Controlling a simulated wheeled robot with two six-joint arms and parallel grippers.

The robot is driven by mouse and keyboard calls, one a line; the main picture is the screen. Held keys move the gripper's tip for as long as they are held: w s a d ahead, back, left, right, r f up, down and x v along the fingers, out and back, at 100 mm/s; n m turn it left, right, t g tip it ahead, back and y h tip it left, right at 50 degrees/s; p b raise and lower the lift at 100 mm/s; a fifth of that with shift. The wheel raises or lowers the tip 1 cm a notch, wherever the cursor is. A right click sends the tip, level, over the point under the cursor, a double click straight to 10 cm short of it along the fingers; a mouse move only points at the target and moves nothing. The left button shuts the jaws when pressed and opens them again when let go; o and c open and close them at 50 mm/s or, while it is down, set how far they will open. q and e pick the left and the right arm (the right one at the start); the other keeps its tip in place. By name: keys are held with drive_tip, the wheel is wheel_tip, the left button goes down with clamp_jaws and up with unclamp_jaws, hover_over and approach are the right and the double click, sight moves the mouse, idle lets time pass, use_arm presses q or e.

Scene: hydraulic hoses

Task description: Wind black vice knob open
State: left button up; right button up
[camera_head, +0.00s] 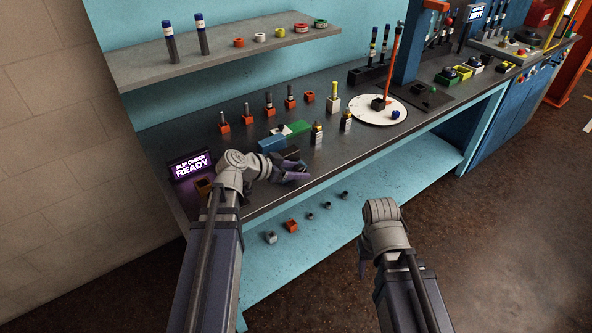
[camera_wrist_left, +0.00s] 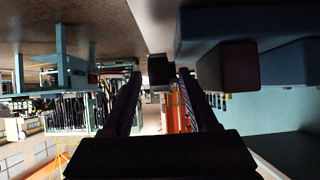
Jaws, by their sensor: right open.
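The vice (camera_head: 272,143) is a blue and green block on the dark bench top in the head view. In the left wrist view its blue body (camera_wrist_left: 288,62) fills the upper right. The black vice knob (camera_wrist_left: 161,70) is a small dark block between my left gripper's fingertips. My left gripper (camera_head: 299,171) is at the vice's front side; in the left wrist view its fingers (camera_wrist_left: 160,76) are apart, one on each side of the knob, with a small gap at the left. In the head view the knob is not clear. My right gripper (camera_head: 362,262) is open, low in front of the bench, mostly hidden by its wrist.
A lit sign reading "READY" (camera_head: 191,166) stands at the bench's left end. Several small orange-based parts (camera_head: 248,118) and two small bottles (camera_head: 317,134) stand near the vice. A white round plate (camera_head: 377,112) lies to the right. A lower shelf (camera_head: 330,222) holds several fittings.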

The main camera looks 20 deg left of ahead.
use_arm(q)
drive_tip(key=p+v, duration=0.3)
drive_tip(key=v, duration=0.3)
drive_tip(key=shift+s+a+r+p, duration=0.15)
drive_tip(key=shift+s+r+p, duration=0.1)
drive_tip(key=shift+r+p, duration=0.15)
drive_tip(key=shift+s+a+r, duration=0.1)
drive_tip(key=shift+s+a, duration=0.2)
drive_tip(key=shift+s, duration=0.05)
